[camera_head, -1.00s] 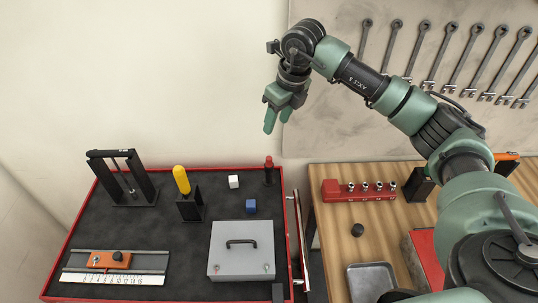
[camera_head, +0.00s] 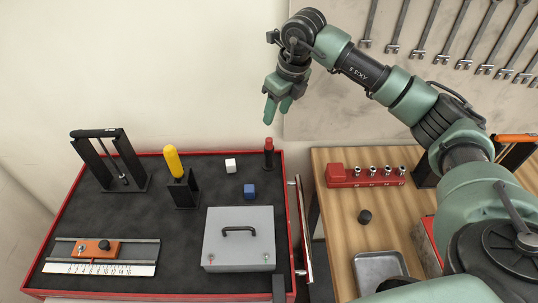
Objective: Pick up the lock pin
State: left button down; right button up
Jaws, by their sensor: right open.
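A small upright piece with a red top and dark lower part (camera_head: 268,152) stands near the back right corner of the black-topped, red-edged work surface (camera_head: 110,222). It looks like the lock pin, though I cannot be sure. My right gripper (camera_head: 276,117) hangs in the air above it, fingers pointing down, open and empty, with a clear gap to the piece. My left gripper is not in view.
A wooden bench (camera_head: 335,218) stands right, beyond a gap.

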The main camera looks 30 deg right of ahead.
aim_at(269, 139)
jog(key=x, duration=0.3)
jog(key=p+x, duration=0.1)
jog(key=x, duration=0.6)
jog(key=shift+s+p, duration=0.3)
jog(key=shift+p, duration=0.05)
jog(key=shift+w+f, duration=0.15)
jog(key=shift+f, duration=0.4)
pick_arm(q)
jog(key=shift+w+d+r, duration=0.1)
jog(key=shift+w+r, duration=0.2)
pick_arm(e)
grip_shut()
